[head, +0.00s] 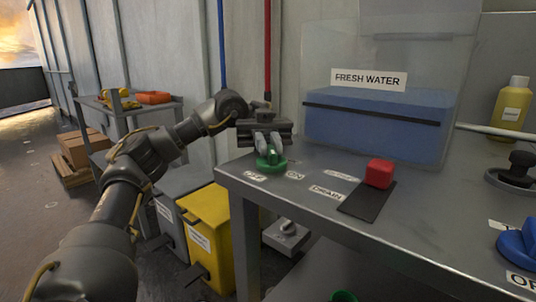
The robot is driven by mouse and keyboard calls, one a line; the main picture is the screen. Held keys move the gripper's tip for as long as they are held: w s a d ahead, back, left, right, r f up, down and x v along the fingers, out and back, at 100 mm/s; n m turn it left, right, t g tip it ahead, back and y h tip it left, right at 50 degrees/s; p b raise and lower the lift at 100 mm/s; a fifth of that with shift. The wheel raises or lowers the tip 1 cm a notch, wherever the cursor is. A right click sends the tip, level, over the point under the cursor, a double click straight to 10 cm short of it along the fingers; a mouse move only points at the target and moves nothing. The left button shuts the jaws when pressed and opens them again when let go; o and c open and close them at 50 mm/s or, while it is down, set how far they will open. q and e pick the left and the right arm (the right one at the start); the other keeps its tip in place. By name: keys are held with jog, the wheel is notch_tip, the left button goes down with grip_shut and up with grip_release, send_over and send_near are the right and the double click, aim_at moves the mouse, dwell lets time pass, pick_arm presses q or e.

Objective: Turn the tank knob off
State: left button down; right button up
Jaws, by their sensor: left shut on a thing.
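The fresh water tank (376,128) is a clear box with blue water, at the back of the grey metal counter. A green knob (271,160) sits on the counter's left corner in front of it, with small white labels (254,176) beside it. My left gripper (268,150) points down over the green knob with its pale fingers shut on its upper part. The fingers hide part of the knob, and I cannot tell its exact turn angle. My right gripper is not in view.
A blue knob (517,243) and a yellow bottle (512,107) are at the right. Yellow and grey bins (210,228) stand below the counter's left side. The floor at far left is open.

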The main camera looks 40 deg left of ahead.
pick_arm(q)
jog(key=shift+m+g+y, duration=0.3)
jog(key=shift+g, duration=0.1)
dwell(0.3)
jog(key=c, duration=1.4)
grip_release()
jog(key=shift+c, duration=0.2)
